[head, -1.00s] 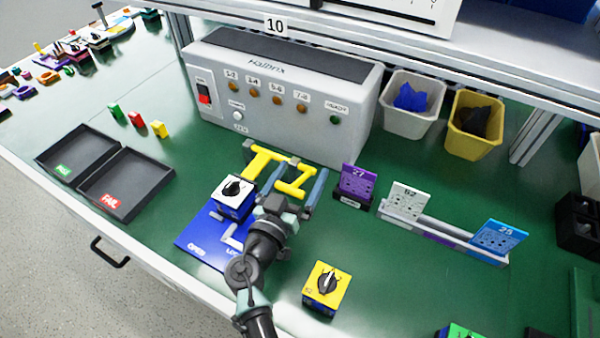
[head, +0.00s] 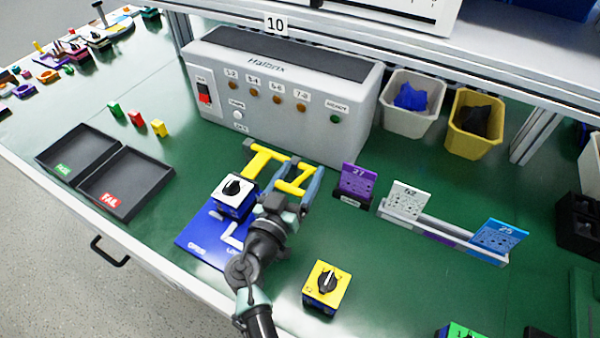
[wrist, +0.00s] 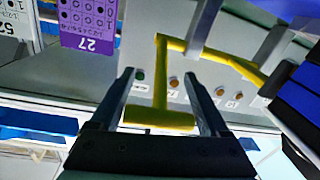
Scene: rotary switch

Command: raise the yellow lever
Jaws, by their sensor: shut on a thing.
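The yellow lever (head: 298,181) is a bar with a crosspiece at its near end, behind the blue fixture in the head view. In the wrist view, the lever's crosspiece (wrist: 160,119) lies between my two fingers, and its stem leads to another yellow bar. My gripper (head: 293,190) is shut on the crosspiece, one finger at each end; it also shows in the wrist view (wrist: 165,105). A blue fixture plate (head: 205,240) with white lettering carries a white-topped rotary switch (head: 234,190) left of my gripper. My arm hides part of the plate.
A grey control box (head: 285,100) stands close behind the lever. A purple card (head: 357,181) stands close to the right. A yellow-topped switch (head: 327,287) sits in front right. Black trays (head: 125,185) lie left. The green bench (head: 420,290) has free room at front right.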

